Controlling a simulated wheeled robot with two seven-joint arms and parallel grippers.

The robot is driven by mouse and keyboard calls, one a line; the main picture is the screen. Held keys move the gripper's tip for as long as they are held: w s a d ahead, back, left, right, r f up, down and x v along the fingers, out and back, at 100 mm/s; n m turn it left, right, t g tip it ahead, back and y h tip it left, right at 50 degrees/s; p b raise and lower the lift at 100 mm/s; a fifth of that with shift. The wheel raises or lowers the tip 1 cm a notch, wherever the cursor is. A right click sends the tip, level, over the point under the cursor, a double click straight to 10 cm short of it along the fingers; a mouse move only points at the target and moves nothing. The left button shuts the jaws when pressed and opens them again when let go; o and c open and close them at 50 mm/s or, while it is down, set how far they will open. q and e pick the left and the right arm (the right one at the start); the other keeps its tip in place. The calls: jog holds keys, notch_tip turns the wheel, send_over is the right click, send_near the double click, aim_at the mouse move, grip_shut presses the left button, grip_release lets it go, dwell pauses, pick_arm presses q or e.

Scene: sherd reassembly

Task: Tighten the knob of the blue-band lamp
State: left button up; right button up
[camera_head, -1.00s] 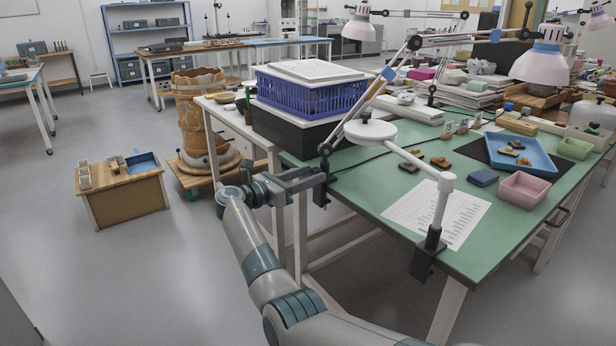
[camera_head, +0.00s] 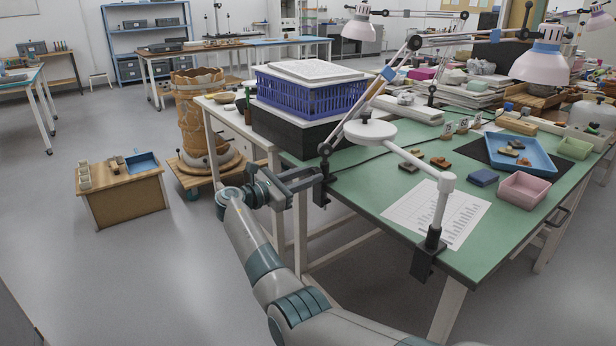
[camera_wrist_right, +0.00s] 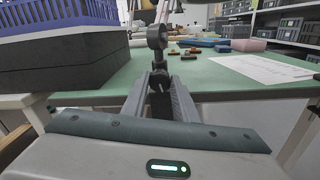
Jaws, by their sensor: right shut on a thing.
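The blue-band lamp (camera_head: 540,64) has a pale shade and a jointed arm with blue bands (camera_head: 388,73). The arm rises from a dark clamp (camera_head: 320,193) at the green table's near left corner. My right gripper (camera_head: 318,178) reaches this clamp from the left, below the lamp's lowest joint. In the right wrist view, the right gripper (camera_wrist_right: 158,82) is shut on the dark knob (camera_wrist_right: 158,80) between its fingers. The fingers hide most of the knob, and its turn angle cannot be told. A round dark joint (camera_wrist_right: 156,38) stands above it. My left gripper is not in view.
A white round-headed lamp or magnifier (camera_head: 370,131) is clamped to the table's front edge, right of my gripper. A blue crate (camera_head: 310,95) on a black box stands behind the clamp. A printed sheet (camera_head: 440,212) lies on the green table (camera_head: 400,180).

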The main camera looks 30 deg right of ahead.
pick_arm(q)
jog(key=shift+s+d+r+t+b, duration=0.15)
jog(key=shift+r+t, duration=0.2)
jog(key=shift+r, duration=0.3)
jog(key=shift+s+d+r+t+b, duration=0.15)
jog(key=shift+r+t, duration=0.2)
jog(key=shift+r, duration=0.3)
pick_arm(e)
jog(key=shift+f+m, duration=0.1)
jog(key=shift+m, duration=1.5)
jog(key=o, duration=1.1)
jog(key=shift+c, duration=0.2)
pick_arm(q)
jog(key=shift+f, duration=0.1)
pick_arm(e)
jog(key=shift+a, duration=0.15)
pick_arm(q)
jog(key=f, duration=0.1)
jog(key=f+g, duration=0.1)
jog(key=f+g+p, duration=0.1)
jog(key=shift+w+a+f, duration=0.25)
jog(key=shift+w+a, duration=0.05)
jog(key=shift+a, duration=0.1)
pick_arm(e)
jog(key=s+a, duration=0.2)
jog(key=a, duration=1.5)
